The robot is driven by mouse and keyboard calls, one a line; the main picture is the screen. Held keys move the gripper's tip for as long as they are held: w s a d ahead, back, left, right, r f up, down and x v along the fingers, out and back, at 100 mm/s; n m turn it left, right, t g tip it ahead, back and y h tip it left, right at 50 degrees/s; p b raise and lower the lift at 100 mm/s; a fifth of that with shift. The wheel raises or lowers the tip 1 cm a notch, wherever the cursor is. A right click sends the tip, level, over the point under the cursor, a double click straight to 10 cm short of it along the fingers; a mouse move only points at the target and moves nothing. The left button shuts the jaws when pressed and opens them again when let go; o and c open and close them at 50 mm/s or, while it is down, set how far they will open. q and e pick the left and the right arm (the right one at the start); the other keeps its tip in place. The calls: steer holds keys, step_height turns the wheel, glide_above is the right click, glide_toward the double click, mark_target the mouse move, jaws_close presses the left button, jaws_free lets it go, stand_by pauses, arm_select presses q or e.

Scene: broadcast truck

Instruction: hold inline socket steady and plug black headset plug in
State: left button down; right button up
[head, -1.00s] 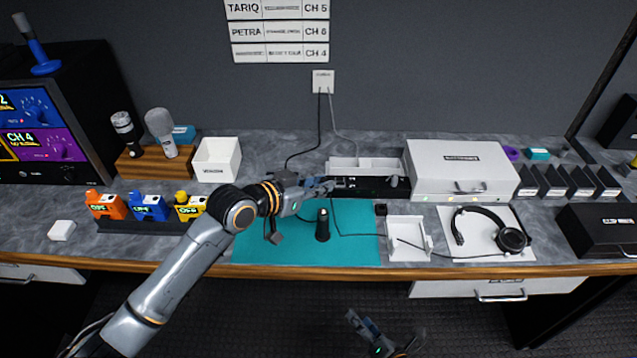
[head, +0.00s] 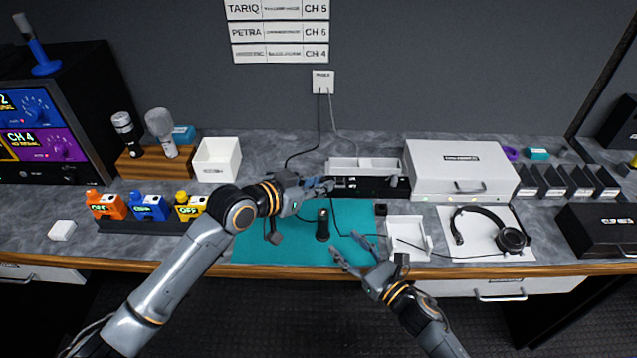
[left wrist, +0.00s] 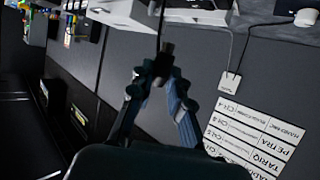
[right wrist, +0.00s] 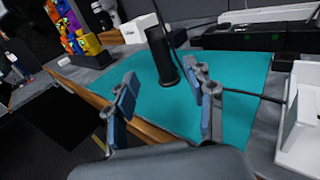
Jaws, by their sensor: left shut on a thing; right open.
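My left gripper (head: 330,185) is shut on a small dark piece (left wrist: 166,49), which looks like the black headset plug. It is above the back of the teal mat (head: 270,245), with a thin cable running from it. A black cylinder (head: 323,225), possibly the inline socket, stands upright on the mat; it also shows in the right wrist view (right wrist: 162,57). My right gripper (head: 347,243) is open and empty at the mat's front right, in front of and apart from the cylinder. The headset (head: 511,239) lies on a white sheet at right, its cable trailing left.
A white tray (head: 425,243) stands right of the mat, close to my right gripper. A small black cube (head: 380,209) is at the mat's back right. A black unit (head: 370,187) and a white case (head: 450,160) stand behind. Colored packs (head: 150,207) stand left.

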mark_target(327, 225)
steer(key=x, duration=0.9)
steer(key=shift+w+a, duration=0.15)
steer(key=shift+w, duration=0.1)
stand_by(0.6)
steer(key=shift+c, duration=0.2)
jaws_close()
stand_by(0.4)
